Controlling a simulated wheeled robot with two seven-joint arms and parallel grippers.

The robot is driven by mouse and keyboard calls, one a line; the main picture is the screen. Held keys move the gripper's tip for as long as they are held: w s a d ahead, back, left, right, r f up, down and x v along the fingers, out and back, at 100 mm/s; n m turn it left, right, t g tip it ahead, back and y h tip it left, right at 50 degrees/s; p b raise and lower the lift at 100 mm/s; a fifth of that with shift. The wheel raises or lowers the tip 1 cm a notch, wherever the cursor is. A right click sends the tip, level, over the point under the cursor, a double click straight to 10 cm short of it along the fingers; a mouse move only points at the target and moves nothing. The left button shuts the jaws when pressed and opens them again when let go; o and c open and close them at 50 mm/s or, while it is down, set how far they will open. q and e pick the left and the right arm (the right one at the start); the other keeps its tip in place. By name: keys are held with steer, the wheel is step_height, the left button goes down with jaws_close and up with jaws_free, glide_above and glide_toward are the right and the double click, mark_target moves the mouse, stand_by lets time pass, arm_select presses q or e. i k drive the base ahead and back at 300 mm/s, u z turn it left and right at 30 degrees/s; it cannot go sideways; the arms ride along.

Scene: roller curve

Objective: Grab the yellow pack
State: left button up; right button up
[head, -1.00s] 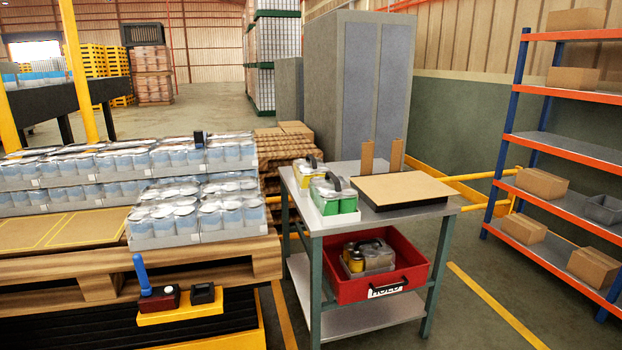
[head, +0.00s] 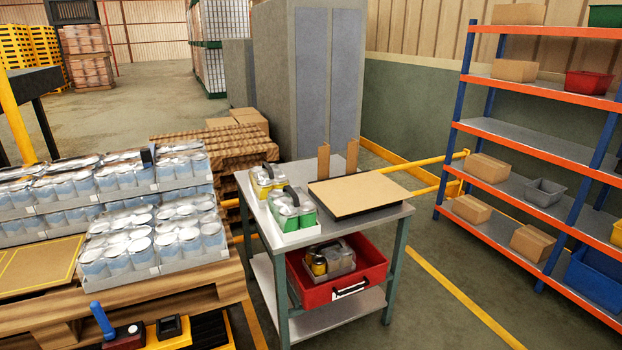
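Neither of my grippers shows in the head view.
A cardboard-topped black tray (head: 363,193) takes up the table's right side. A pallet (head: 215,287) with stacked can trays (head: 160,268) stands close at left. A blue-and-orange shelf rack (head: 545,152) stands at right. The floor (head: 430,320) between table and rack is clear.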

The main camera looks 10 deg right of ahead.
mark_target(266, 177)
steer(key=z, duration=0.65)
steer(key=i, duration=2.35)
steer(key=u, duration=1.05)
